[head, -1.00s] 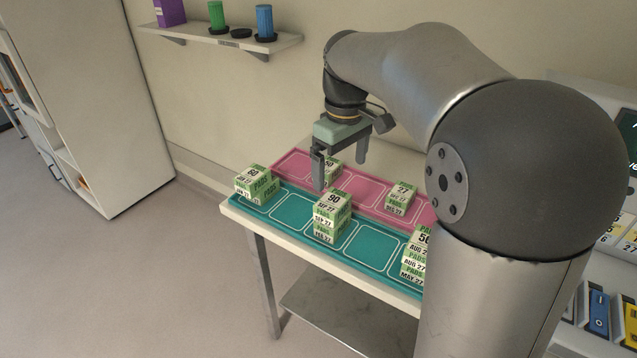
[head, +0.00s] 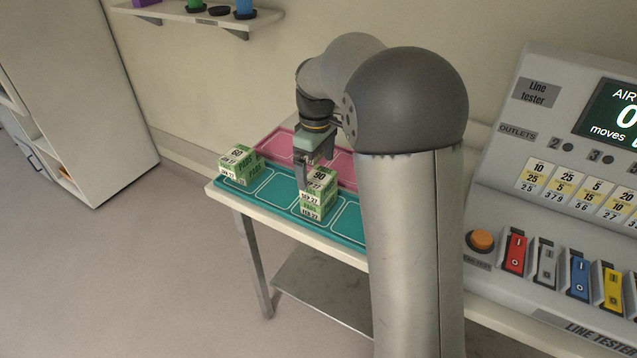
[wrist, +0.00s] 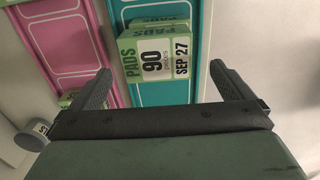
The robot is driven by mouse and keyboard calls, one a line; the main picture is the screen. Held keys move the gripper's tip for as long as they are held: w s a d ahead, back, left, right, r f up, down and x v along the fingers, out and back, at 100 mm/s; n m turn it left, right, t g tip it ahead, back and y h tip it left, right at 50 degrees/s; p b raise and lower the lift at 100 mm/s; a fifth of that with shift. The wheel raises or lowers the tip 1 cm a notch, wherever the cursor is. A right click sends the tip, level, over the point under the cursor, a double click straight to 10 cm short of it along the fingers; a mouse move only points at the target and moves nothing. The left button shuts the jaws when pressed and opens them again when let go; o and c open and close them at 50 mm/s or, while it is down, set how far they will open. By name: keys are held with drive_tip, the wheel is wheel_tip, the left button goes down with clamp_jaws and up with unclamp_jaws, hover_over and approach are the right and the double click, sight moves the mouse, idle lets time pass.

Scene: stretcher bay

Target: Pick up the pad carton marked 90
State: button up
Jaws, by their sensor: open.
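The pad carton marked 90 (head: 320,177) is a green-and-white box on top of a short stack of cartons on the teal tray (head: 280,190). In the wrist view its label (wrist: 155,62) reads PADS, 90, SEP 27. My gripper (head: 314,168) is open at the stack. In the wrist view my gripper (wrist: 160,72) has one finger on each side of the carton in the picture, with the carton closer to the left finger. A gap shows beside the right finger. I cannot tell how deep the fingertips reach beside it.
Cartons topped by one marked 60 (head: 240,160) stand at the tray's left end. A pink tray (head: 272,146) lies behind the teal one. My arm hides the table's right part. A line tester console (head: 570,180) with coloured switches stands at the right. Teal cells beside the stack are bare.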

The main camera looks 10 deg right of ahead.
sight(318, 177)
drive_tip(key=shift+d+f+p, duration=0.15)
drive_tip(key=shift+f+p, duration=0.2)
drive_tip(key=shift+f, duration=1.05)
drive_tip(key=shift+d+f+p, duration=0.1)
drive_tip(key=shift+f+p, duration=0.2)
drive_tip(key=shift+f, duration=1.05)
drive_tip(key=shift+c, duration=0.3)
drive_tip(key=c, duration=1.1)
drive_tip(key=shift+o, duration=0.2)
drive_tip(key=shift+r, duration=0.1)
